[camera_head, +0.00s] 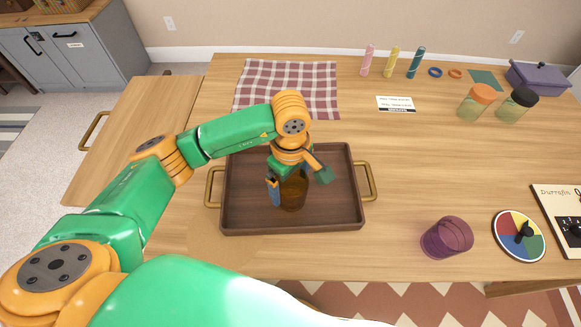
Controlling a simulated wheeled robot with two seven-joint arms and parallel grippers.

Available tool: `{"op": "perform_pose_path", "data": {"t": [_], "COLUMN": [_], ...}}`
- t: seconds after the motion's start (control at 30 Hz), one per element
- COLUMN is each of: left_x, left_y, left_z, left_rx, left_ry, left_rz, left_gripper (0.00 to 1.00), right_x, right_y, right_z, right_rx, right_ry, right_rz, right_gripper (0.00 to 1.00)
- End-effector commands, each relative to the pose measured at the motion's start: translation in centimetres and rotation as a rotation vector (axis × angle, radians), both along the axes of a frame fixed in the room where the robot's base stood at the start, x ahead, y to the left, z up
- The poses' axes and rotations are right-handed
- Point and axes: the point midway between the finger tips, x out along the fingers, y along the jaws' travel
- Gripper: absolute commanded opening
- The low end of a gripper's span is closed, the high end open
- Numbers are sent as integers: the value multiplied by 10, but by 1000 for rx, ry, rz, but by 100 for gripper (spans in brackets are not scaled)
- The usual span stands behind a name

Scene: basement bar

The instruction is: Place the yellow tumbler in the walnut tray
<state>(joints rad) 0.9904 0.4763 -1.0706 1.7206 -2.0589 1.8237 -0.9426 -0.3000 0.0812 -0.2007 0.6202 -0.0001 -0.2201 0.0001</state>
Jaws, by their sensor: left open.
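The yellow tumbler (292,195), amber and see-through, stands upright on the floor of the walnut tray (340,212), near its middle. The tray is dark brown with a brass handle at each short end. My left gripper (298,182) is over the tray, pointing down, with its fingers apart on either side of the tumbler. The gripper hides the tumbler's upper part. I cannot tell whether a finger touches the glass. My right gripper is not in view.
A purple tumbler (447,237) stands right of the tray, beside a coloured dial disc (519,236). A checked cloth (286,84) lies behind the tray. Two lidded jars (476,103) (515,106) and a purple pot (539,76) stand at the back right. The table between is clear.

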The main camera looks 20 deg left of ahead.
Motion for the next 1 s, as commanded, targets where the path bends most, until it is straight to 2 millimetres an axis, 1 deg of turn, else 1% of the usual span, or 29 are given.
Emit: {"op": "perform_pose_path", "data": {"t": [0.03,0.2,0.3,0.4,0.53,0.93,1.0], "left_x": [2,1,1,1,0,0,0], "left_y": [0,0,0,0,0,0,0], "left_z": [10,47,67,84,93,93,99], "left_rx": [-1,-1,0,1,1,0,0], "left_ry": [-7,-6,-5,-4,-1,0,0], "left_rz": [1,-1,0,0,1,1,1], "left_gripper": [100,100,100,100,100,100,100], "right_x": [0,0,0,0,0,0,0], "right_y": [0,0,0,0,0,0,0], "right_z": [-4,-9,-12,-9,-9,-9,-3], "right_rx": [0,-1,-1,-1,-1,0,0], "right_ry": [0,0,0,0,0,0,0], "right_rz": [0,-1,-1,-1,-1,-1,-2], "right_gripper": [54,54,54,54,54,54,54]}}
